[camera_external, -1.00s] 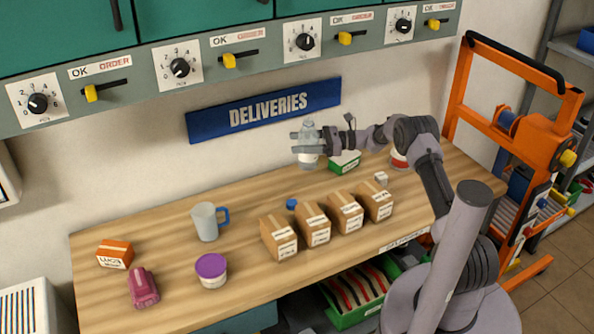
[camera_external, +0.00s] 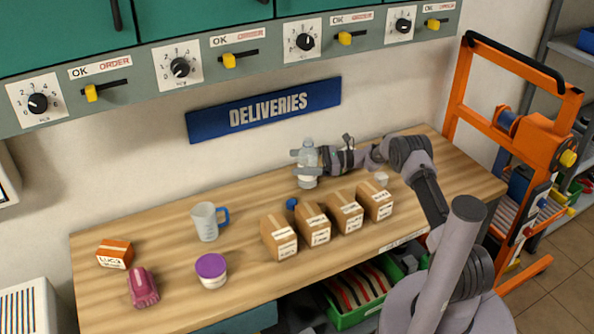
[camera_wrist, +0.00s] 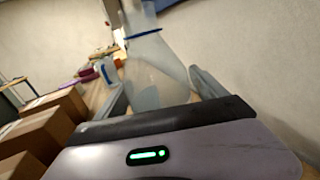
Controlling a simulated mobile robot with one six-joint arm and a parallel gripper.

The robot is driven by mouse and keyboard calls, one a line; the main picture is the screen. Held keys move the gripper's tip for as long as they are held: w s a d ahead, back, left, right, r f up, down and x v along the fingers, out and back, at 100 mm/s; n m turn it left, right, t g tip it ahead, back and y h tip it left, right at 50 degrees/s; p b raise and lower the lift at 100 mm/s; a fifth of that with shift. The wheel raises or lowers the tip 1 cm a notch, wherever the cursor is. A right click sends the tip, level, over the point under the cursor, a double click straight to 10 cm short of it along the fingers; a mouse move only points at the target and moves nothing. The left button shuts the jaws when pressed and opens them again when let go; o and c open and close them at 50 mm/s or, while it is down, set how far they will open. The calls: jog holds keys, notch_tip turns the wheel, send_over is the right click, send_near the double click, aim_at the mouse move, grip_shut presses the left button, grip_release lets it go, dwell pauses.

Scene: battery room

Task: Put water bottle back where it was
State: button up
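The clear water bottle (camera_external: 308,180) is upright near the back of the wooden bench, behind the row of cartons. My gripper (camera_external: 306,156) is around its upper body from the right, with the fingers pointing left. In the wrist view, the translucent bottle (camera_wrist: 155,70) with a blue ring at its neck stands between my two fingers, which appear closed on it. The bottle's base is low, at or just above the bench (camera_external: 165,245); I cannot tell whether it touches.
Several brown cartons (camera_external: 312,226) stand in front of the bottle, with a small blue object (camera_external: 291,203) beside them. A blue-handled jug (camera_external: 206,222), purple-lidded tub (camera_external: 211,270), orange box (camera_external: 115,254) and magenta item (camera_external: 143,287) are left.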

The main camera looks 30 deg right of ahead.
jog(key=shift+r, duration=0.25)
jog(key=p+v, duration=0.2)
jog(key=v, duration=1)
jog(key=shift+f+p, duration=0.15)
jog(key=shift+p, duration=0.25)
